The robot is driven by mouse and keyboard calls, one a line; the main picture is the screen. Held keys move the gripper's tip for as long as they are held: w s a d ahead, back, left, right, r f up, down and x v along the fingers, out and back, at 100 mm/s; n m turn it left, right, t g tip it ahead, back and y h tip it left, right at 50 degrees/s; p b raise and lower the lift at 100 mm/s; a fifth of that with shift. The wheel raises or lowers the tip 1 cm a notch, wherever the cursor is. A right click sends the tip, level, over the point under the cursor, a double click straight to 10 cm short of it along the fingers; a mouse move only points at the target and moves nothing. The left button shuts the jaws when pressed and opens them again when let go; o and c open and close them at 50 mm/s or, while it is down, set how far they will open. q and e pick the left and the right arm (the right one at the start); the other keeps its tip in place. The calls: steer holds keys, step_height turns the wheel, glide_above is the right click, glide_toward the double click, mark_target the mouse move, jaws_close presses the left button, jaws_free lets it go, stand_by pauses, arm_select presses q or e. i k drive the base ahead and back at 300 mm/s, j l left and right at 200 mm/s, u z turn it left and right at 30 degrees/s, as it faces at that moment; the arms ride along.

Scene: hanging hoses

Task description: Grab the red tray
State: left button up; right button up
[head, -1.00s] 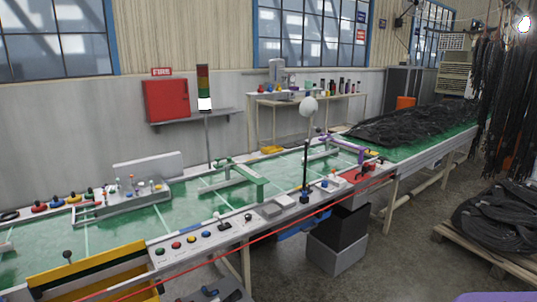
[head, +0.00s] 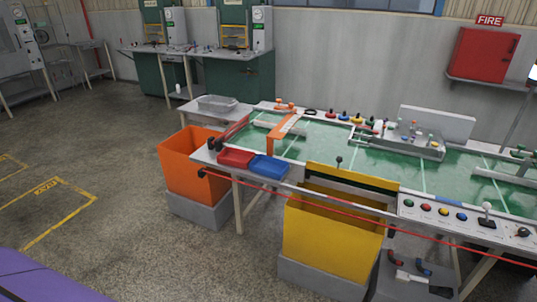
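The red tray (head: 236,158) is a small shallow tray near the left front corner of the long green-topped table (head: 325,145). A blue tray (head: 269,167) sits right beside it, on its right. Neither of my grippers shows in the head view, so I cannot see whether they are open or shut.
An orange bin (head: 190,165) stands on a grey block at the table's left end. A yellow bin (head: 330,235) stands at its front. A red cord (head: 330,212) runs along the front edge. A grey tray (head: 217,104) lies behind. The floor at left is open.

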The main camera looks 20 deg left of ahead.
mark_target(238, 159)
steer(key=i+j, duration=0.85)
steer(key=j, duration=0.25)
